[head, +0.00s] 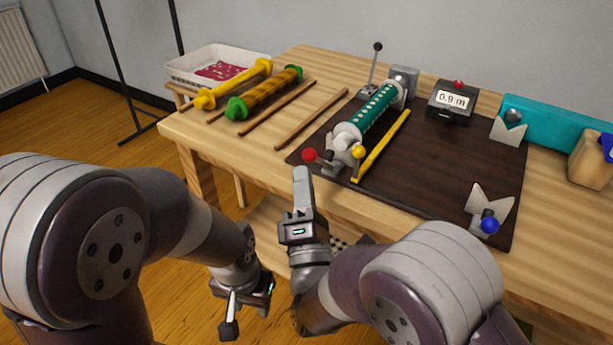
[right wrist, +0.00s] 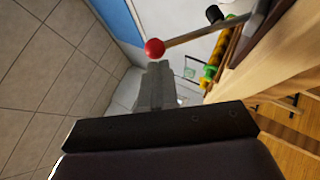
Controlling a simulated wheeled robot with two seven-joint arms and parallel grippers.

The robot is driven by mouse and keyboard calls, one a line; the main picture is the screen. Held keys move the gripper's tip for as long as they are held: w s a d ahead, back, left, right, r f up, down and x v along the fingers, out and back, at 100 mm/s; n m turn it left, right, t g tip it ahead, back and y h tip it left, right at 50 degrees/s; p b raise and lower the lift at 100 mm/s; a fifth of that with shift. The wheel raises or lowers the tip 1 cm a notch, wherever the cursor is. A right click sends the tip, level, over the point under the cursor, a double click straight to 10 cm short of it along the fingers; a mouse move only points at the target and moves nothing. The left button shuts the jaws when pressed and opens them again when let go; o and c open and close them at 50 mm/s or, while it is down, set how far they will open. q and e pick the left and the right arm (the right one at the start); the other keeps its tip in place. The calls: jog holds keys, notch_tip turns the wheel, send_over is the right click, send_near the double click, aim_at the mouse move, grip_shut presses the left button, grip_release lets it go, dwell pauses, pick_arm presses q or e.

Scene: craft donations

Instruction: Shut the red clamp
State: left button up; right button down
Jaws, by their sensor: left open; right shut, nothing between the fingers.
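The red clamp's round red knob (head: 309,155) sits at the end of a short lever that sticks out to the left of the machine's near end. In the right wrist view the red knob (right wrist: 154,47) is just beyond the fingertips, with its lever running off to the right. My right gripper (head: 301,172) is shut and empty, pointing up just in front of the knob at the table's front edge. I cannot tell whether it touches the knob. My left gripper (head: 238,308) is open and empty, low in front of the table.
A yellow knob (head: 358,152) stands close right of the red one, beside a green patterned roll (head: 372,112). A yellow strip (head: 382,145) lies along the dark mat (head: 430,180). A blue-knobbed clamp (head: 489,223) stands at right. Wooden rods and wrapped rolls lie at left.

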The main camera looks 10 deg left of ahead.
pick_arm(q)
jog(key=shift+w+r, duration=0.1)
jog(key=shift+w, duration=0.25)
pick_arm(e)
jog(key=shift+w+r, duration=0.15)
pick_arm(q)
notch_tip(320, 180, up, 20)
jog(key=p, duration=1.9)
jog(key=shift+s+p, duration=0.35)
jog(key=shift+p, duration=0.05)
pick_arm(e)
jog(key=w+d+r+m+g+h, duration=0.3)
jog(key=w+r+m+g, duration=0.2)
jog(key=w+r, duration=0.2)
jog(key=shift+w+r+m+g, duration=0.3)
jog(key=shift+w+r+g, duration=0.1)
jog(key=shift+r, duration=0.05)
